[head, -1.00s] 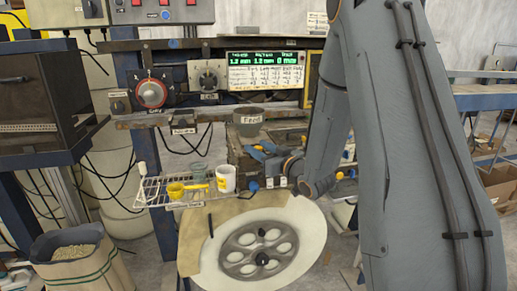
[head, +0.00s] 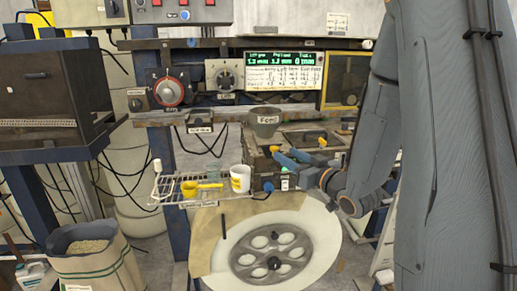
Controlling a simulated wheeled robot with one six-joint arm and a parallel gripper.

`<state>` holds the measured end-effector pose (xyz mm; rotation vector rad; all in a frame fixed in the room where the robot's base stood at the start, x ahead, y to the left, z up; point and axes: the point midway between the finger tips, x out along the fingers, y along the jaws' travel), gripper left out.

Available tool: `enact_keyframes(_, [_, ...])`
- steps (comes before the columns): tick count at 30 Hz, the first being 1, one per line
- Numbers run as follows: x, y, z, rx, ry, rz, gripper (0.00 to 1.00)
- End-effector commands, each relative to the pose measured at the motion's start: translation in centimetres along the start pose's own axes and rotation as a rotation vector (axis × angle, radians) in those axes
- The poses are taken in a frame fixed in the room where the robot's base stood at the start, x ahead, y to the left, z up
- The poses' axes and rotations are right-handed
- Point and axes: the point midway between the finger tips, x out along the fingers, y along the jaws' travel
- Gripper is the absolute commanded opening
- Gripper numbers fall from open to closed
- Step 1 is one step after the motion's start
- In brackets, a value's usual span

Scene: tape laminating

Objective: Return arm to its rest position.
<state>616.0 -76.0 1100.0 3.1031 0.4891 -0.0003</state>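My arm (head: 375,130) comes down on the right side of the head view and bends at the wrist near the front right of the machine. My gripper (head: 283,154), with blue parts, points left over the machine's dark top, to the right of the grey funnel (head: 266,122) labelled Feed. It looks small and partly merges with the machine behind it. I cannot make out whether its fingers are apart or holding anything.
A large pale disc (head: 215,262) lies below the wrist. A control panel with a lit display (head: 284,70) stands behind. A sack of pellets (head: 95,265) stands front left.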

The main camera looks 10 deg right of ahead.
Motion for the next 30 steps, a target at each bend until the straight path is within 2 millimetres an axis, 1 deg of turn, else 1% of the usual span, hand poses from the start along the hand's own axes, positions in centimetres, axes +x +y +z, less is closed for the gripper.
enact_keyframes(2, [0.1,0.0,0.1,-0.002,-0.009,0.004,0.40])
enact_keyframes(5, [0.3,-0.1,0.8,-0.010,-0.062,0.024,0.40])
enact_keyframes(8, [0.5,-0.2,2.4,-0.024,-0.172,0.068,0.40])
enact_keyframes(10, [0.3,-0.3,3.9,-0.030,-0.278,0.109,0.40])
enact_keyframes(14, [-1.3,-0.9,6.6,-0.026,-0.490,0.184,0.40])
enact_keyframes(17, [-3.5,-1.9,8.6,-0.007,-0.656,0.231,0.40])
enact_keyframes(20, [-6.3,-3.5,10.2,0.025,-0.819,0.266,0.40])
enact_keyframes(22, [-8.6,-5.1,11.2,0.052,-0.936,0.281,0.40])
enact_keyframes(26, [-13.3,-8.5,12.2,0.111,-1.144,0.286,0.40])
enact_keyframes(27, [-14.7,-9.6,12.4,0.129,-1.202,0.287,0.40])
enact_keyframes(30, [-17.6,-12.0,12.5,0.174,-1.320,0.275,0.40])
